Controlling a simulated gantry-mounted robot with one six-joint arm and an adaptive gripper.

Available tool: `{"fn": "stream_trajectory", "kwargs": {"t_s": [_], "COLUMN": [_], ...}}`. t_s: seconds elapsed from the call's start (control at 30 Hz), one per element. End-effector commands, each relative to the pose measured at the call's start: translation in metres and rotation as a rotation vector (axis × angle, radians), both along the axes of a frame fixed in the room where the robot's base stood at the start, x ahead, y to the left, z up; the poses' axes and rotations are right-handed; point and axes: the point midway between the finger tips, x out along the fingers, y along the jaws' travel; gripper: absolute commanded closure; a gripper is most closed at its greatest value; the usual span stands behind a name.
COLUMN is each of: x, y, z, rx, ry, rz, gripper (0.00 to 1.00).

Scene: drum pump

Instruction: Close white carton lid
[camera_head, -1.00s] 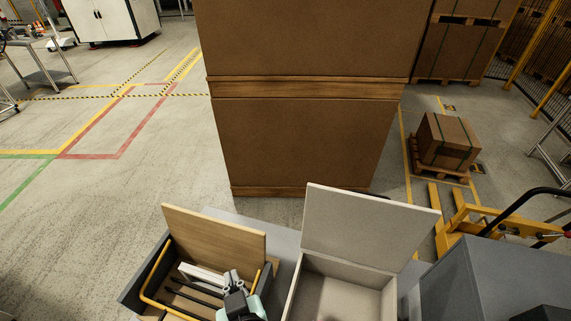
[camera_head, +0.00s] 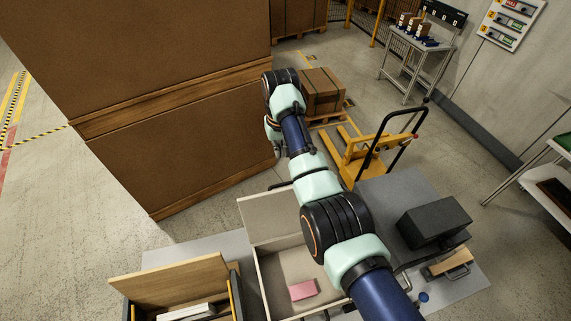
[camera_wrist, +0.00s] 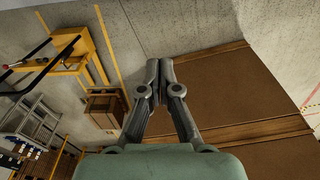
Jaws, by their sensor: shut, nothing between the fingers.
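The white carton (camera_head: 265,287) stands open at the bottom centre of the head view. Its lid (camera_head: 266,217) stands up at the far side, partly hidden behind my arm. A pink block (camera_head: 303,290) lies on the carton floor. My arm crosses over the carton's right part and reaches past the lid toward the large brown boxes. My gripper (camera_wrist: 160,68) is shut and empty in the wrist view, with its fingertips together.
A wooden-lidded box (camera_head: 168,280) stands open left of the carton. A dark grey box (camera_head: 434,222) and a wooden piece with a handle (camera_head: 447,264) are on the right. Large brown boxes (camera_head: 175,165) rise behind. A yellow pallet truck (camera_head: 368,155) stands behind to the right.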

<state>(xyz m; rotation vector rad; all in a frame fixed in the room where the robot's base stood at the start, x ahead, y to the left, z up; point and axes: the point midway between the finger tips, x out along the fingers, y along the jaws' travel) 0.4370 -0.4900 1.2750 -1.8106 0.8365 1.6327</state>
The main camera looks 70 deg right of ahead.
Motion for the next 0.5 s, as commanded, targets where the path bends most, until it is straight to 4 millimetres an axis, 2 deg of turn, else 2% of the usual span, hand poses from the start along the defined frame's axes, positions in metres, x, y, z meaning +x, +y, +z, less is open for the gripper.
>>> {"fn": "stream_trajectory", "kwargs": {"t_s": [0.1, 0.27, 0.37, 0.5], "x": [-0.010, -0.010, -0.009, -0.008], "y": [-0.007, -0.007, -0.007, -0.008], "z": [0.006, -0.001, -0.014, -0.041], "rx": [0.020, 0.021, 0.022, 0.023], "ry": [0.018, 0.018, 0.019, 0.020], "rz": [-0.019, -0.019, -0.018, -0.018], "gripper": [1.00, 1.00, 1.00, 1.00]}}
